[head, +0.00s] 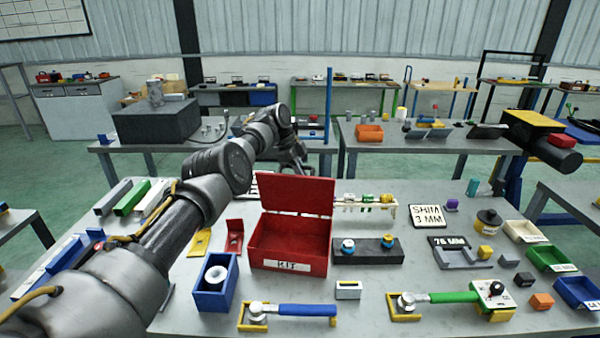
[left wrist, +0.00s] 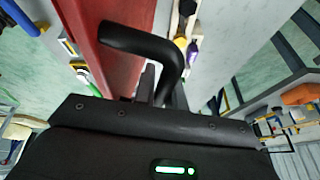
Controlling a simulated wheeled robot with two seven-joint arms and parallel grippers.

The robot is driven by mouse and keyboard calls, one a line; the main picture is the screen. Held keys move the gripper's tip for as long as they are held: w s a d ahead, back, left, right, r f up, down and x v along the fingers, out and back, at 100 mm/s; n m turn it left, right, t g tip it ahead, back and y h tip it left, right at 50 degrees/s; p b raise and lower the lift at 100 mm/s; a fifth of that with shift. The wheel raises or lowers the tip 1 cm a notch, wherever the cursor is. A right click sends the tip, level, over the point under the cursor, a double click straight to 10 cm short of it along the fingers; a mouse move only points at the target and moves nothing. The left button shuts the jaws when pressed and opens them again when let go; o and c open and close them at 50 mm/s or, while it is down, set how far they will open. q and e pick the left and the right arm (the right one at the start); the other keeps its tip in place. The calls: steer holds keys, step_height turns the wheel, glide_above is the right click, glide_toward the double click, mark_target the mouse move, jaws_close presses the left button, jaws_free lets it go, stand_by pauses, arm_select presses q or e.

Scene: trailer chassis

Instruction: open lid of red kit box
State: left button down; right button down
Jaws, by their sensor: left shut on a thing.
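The red kit box (head: 290,262) stands on the near table with a white KIT label on its front. Its red lid (head: 296,193) stands raised, nearly upright at the back edge, and the inside shows empty. My left arm reaches past the box's left side. My left gripper (head: 297,166) is behind the lid's top edge, its fingertips partly hidden by the lid. In the left wrist view, a bent black handle (left wrist: 150,45) joins the red lid (left wrist: 112,68), and my left gripper (left wrist: 165,93) is shut on that handle. My right gripper is not in view.
A blue box (head: 215,282) with a white ring stands left of the kit box. A dark block (head: 368,252) with knobs is close on its right. Blue-handled (head: 295,310) and green-handled (head: 440,298) tools lie in front. Small bins line the right edge.

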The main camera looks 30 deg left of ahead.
arm_select(q)
steer(key=shift+s+d+f, duration=0.15)
steer(key=shift+f, duration=0.35)
steer(key=c, duration=1.7)
jaws_free()
steer(key=shift+o, duration=1.2)
steer(key=shift+w+f, duration=0.1)
steer(key=shift+w, duration=0.35)
steer(key=shift+v, duration=0.9)
steer(key=b+v, duration=0.1)
steer(key=v, duration=0.7)
steer(key=shift+s+r, duration=0.1)
steer(key=shift+r, duration=0.2)
steer(key=shift+a+r, duration=0.3)
steer(key=shift+a, duration=0.05)
steer(key=shift+c, duration=0.2)
